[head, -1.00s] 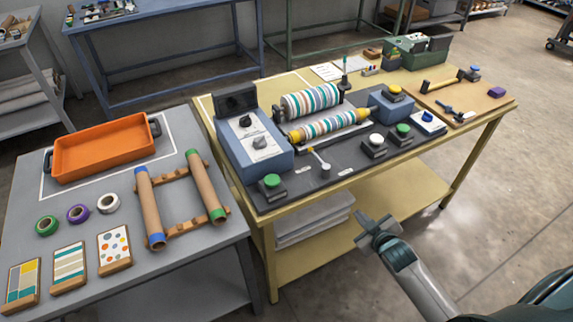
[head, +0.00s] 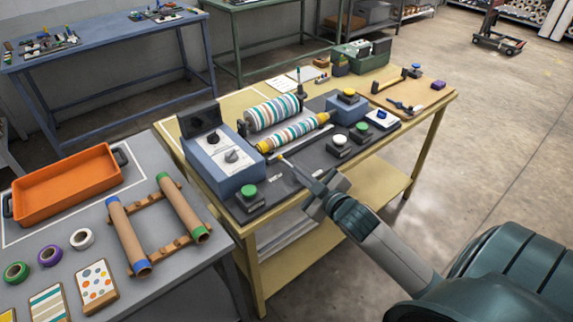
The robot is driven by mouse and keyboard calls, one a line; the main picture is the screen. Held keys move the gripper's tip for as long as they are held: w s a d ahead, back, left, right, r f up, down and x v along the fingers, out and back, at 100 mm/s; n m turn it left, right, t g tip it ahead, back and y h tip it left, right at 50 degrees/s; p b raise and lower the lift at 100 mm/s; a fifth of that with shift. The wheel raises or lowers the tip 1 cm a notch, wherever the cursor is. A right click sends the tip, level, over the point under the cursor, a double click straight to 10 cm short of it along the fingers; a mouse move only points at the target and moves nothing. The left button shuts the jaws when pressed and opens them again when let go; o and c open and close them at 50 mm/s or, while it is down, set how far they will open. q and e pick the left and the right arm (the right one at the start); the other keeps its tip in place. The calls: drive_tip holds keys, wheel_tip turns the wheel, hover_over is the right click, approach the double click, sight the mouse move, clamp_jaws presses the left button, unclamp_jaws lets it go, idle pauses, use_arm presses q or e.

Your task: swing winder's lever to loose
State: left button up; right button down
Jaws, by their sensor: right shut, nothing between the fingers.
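The winder's lever (head: 289,164) is a short thin handle with a pale end, on the dark bed in front of the striped rollers. It points up and left in the head view. My right gripper (head: 320,193) is shut and empty at the front edge of the bed. In the picture it overlaps the lever's base, so that base is hidden. I cannot tell whether the gripper touches the lever. A small pale label (head: 275,178) lies to the left of the lever. My left gripper is not in view.
A blue-grey control box (head: 222,160) stands left of the rollers (head: 294,133). A green button (head: 249,192) is at the front left and a white button (head: 340,140) at the right. The grey table (head: 215,235) at left holds an orange tray (head: 66,185) and a tube frame.

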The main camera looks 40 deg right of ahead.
drive_tip(key=shift+w, duration=0.15)
drive_tip(key=p+x, duration=0.2)
drive_tip(key=x, duration=0.7)
drive_tip(key=shift+r+p, duration=0.15)
drive_tip(key=shift+p, duration=0.15)
drive_tip(key=f, duration=0.1)
drive_tip(key=d+f+p, duration=0.1)
drive_tip(key=shift+w+d+f, duration=0.25)
drive_tip(key=shift+w+f, duration=0.05)
drive_tip(key=shift+w, duration=0.1)
drive_tip(key=shift+d+f, duration=0.4)
drive_tip(key=shift+f, duration=0.2)
drive_tip(key=shift+d+h, duration=0.1)
drive_tip(key=shift+h, duration=0.2)
